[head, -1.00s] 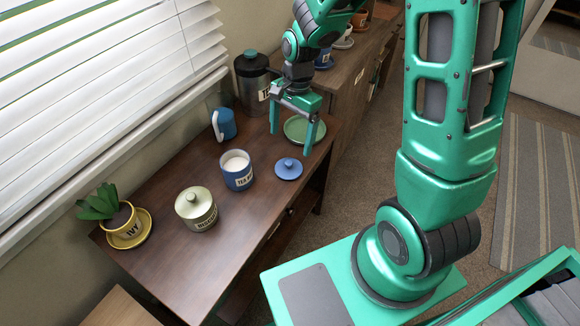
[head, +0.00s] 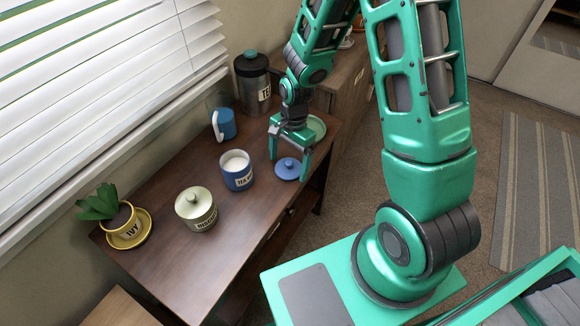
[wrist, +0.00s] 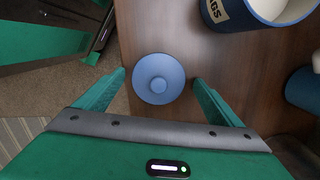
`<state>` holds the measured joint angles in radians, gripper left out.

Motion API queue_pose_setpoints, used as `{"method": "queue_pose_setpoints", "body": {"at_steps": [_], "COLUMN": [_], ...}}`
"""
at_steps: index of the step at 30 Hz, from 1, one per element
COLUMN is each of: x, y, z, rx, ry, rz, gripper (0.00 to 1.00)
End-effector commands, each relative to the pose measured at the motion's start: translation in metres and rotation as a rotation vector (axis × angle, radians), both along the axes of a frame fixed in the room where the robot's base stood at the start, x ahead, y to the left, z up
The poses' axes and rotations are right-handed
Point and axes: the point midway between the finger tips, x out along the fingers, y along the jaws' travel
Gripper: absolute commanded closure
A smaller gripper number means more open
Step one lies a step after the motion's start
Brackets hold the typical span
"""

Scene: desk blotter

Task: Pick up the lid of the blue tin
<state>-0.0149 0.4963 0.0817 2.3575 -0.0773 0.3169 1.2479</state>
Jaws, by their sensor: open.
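The blue lid (head: 287,168), round with a small knob, lies flat on the desk, apart from its tin. The open blue tin (head: 238,176) with pale contents and a label stands to its left. My gripper (head: 288,171) is open and empty, its fingers on either side of the lid in the head view. In the wrist view the lid (wrist: 158,78) shows between the green fingertips, with gaps at both sides. I cannot tell how far above the desk the fingertips are. The tin (wrist: 232,14) is partly cut off at the top right of the wrist view.
A green plate (head: 318,125) is partly hidden behind my gripper. The desk edge is close beside the lid.

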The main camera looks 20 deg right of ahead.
Motion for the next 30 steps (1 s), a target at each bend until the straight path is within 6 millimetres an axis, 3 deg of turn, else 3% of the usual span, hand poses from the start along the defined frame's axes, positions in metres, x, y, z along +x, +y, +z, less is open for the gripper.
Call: {"method": "queue_pose_setpoints", "body": {"at_steps": [7,12,24,30], "x": [0.0,0.0,0.0,0.001], "y": [0.0,0.0,0.0,0.0], "z": [-0.001,-0.001,0.001,0.012], "rx": [0.0,0.0,0.0,0.0], "ry": [0.0,0.0,-0.001,-0.003], "rz": [0.0,0.0,0.0,0.0], "gripper": [0.14,0.54,0.54,0.54]}}
